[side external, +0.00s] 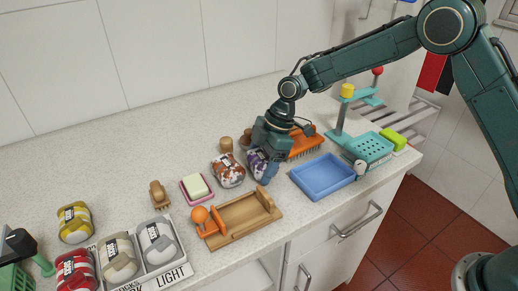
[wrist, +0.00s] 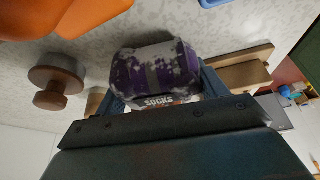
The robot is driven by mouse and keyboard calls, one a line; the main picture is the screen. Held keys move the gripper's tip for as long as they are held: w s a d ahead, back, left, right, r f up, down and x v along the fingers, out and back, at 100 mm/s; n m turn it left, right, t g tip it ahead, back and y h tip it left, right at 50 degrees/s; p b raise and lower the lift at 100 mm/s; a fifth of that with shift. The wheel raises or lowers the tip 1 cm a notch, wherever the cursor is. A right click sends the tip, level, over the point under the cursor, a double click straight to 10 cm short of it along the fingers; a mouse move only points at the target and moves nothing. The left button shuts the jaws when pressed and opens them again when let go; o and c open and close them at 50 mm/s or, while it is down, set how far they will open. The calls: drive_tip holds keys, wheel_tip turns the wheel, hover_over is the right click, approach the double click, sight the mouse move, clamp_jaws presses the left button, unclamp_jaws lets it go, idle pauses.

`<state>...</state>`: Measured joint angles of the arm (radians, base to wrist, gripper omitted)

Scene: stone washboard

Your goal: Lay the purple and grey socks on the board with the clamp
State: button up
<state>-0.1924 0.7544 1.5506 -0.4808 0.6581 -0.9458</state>
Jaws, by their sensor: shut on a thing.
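The purple and grey socks (side external: 262,167) are a rolled bundle with a "SOCKS" band, beside a red-brown and white bundle (side external: 228,170). My gripper (side external: 266,153) points down over them and is shut on them. In the wrist view the purple and grey socks (wrist: 152,70) sit between the two fingers of my gripper (wrist: 160,88). I cannot tell whether they are clear of the counter. The wooden board (side external: 240,217) with an orange clamp (side external: 203,218) at its left end lies empty in front of the socks, towards the camera. Part of the socks' underside is hidden.
An orange brush (side external: 304,142) stands close behind my gripper, and a blue tray (side external: 322,176) is to the right. A labelled tray (side external: 178,273) of socks is front left.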

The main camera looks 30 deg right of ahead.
drive_tip(key=shift+f, duration=0.2)
drive_tip(key=o, duration=1)
drive_tip(key=shift+r, duration=0.1)
drive_tip(key=v, duration=1.3)
drive_tip(key=shift+d+r, duration=0.1)
drive_tip(key=shift+r, duration=0.25)
